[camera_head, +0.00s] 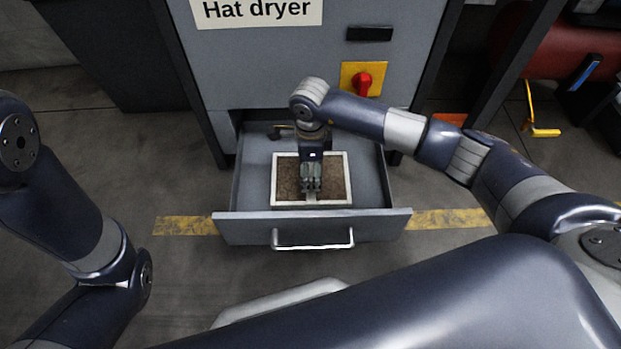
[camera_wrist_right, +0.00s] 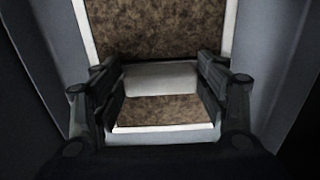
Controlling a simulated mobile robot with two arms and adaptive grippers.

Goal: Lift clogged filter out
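The clogged filter (camera_head: 332,168) is a brown, speckled panel in a pale rectangular frame, lying flat in the open drawer (camera_head: 258,180). It also fills the middle of the right wrist view (camera_wrist_right: 160,30). My right gripper (camera_head: 311,192) points down over the filter's middle. In the right wrist view its spread fingers (camera_wrist_right: 160,88) stand on either side of a pale grey block (camera_wrist_right: 160,77), which looks like the filter's handle. I see no clear gap, but contact cannot be made out. My left gripper is outside the views; only my left arm shows.
The hat dryer cabinet (camera_head: 270,60) with a red switch (camera_head: 363,83) rises behind. Yellow floor stripes (camera_head: 186,225) run beside the drawer. A red tank stands at the upper right.

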